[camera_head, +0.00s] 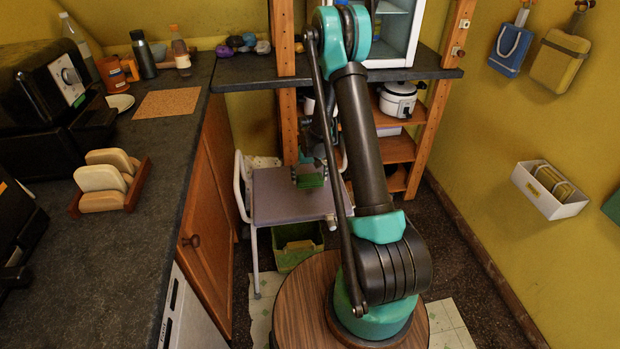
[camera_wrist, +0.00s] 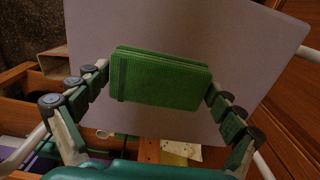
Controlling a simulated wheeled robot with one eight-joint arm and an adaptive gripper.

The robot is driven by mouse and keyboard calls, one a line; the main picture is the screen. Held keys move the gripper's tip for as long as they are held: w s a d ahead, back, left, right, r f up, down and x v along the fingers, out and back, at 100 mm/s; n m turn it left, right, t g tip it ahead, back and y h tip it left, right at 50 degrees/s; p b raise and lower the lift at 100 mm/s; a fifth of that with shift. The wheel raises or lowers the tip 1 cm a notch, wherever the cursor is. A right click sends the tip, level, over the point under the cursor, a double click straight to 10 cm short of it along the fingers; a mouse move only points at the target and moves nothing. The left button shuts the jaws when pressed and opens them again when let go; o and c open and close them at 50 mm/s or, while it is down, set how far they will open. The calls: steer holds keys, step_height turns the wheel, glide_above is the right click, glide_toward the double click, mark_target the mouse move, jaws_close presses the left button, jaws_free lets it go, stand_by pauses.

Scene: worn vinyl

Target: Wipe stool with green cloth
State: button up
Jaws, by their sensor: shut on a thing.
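The green cloth (camera_wrist: 160,80) is a folded, layered pad in the wrist view, with a dark band near its left end. My gripper (camera_wrist: 158,82) is shut on it, one finger at each end. In the head view the cloth (camera_head: 310,181) shows small below my gripper (camera_head: 311,178), over the stool. The stool (camera_head: 275,200) has a flat grey-mauve seat and white tubular legs and rails. Its seat (camera_wrist: 235,60) fills the background behind the cloth in the wrist view. I cannot tell whether the cloth touches the seat. My arm hides part of the stool's right side.
A green bin (camera_head: 297,252) stands on the floor under the stool. The dark counter (camera_head: 170,200) and wooden cabinet (camera_head: 208,195) run along the left. A wooden shelf unit (camera_head: 440,90) with a rice cooker (camera_head: 398,100) stands behind. A white wall box (camera_head: 548,190) hangs at right.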

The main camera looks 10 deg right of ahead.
mark_target(309, 190)
steer(key=shift+f, duration=2.25)
steer(key=shift+s, duration=1.4)
steer(key=shift+f, duration=0.6)
steer(key=shift+w, duration=0.1)
stand_by(0.3)
steer(key=shift+w, duration=2.75)
